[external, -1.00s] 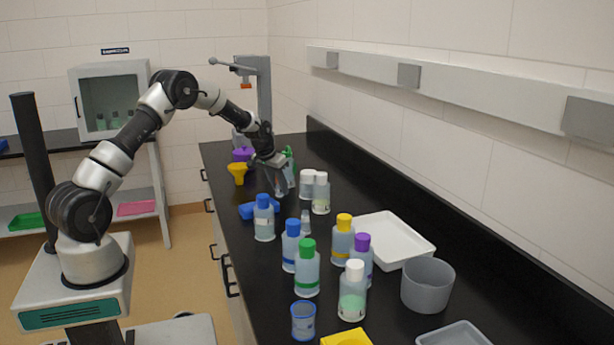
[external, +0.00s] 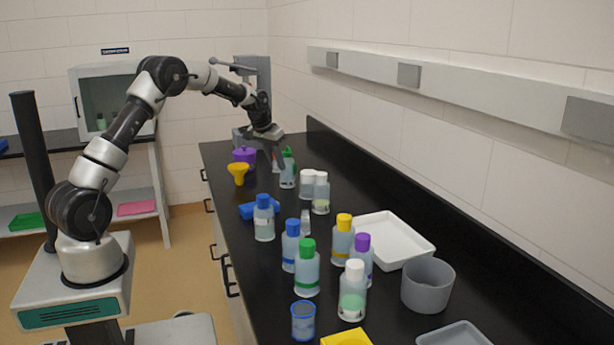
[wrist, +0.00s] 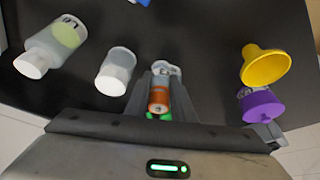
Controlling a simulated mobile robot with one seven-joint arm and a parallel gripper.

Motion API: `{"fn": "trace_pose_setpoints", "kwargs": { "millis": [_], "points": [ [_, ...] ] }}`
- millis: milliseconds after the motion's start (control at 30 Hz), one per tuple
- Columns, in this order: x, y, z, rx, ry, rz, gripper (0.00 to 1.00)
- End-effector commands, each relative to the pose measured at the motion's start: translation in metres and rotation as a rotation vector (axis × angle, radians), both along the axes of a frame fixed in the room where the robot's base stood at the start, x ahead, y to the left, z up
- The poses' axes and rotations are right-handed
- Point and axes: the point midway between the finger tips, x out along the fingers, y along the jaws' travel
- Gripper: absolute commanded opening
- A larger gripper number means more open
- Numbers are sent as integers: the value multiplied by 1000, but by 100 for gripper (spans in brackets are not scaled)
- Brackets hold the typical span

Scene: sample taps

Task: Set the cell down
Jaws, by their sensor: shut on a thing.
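The cell is an orange-and-grey cylinder (wrist: 158,98) between the jaws of my gripper (wrist: 160,100) in the wrist view, with its long side running along the fingers. My gripper is shut on it. In the external view my gripper (external: 274,162) points down over the far end of the black bench, above or beside a clear bottle with a green cap (external: 287,178). The cell is too small and too covered by the fingers to make out clearly there. In the wrist view a bit of green shows below the cell, and a pale bottle is partly hidden behind the fingers.
Two white-capped bottles (external: 307,186) stand near my gripper. A yellow funnel (external: 238,173) and a purple-topped item (external: 244,155) stand to its left. Nearer are a blue item (external: 259,210), several capped bottles, a white tray (external: 425,249) and a grey tub (external: 427,284).

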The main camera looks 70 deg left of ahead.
Motion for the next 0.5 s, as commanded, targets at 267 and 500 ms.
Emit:
{"fn": "trace_pose_setpoints", "kwargs": {
  "millis": [267,500],
  "points": [
    [-79,48,8,2,1,159,0],
    [-113,63,-6,-2,2,227,0]
  ]
}}
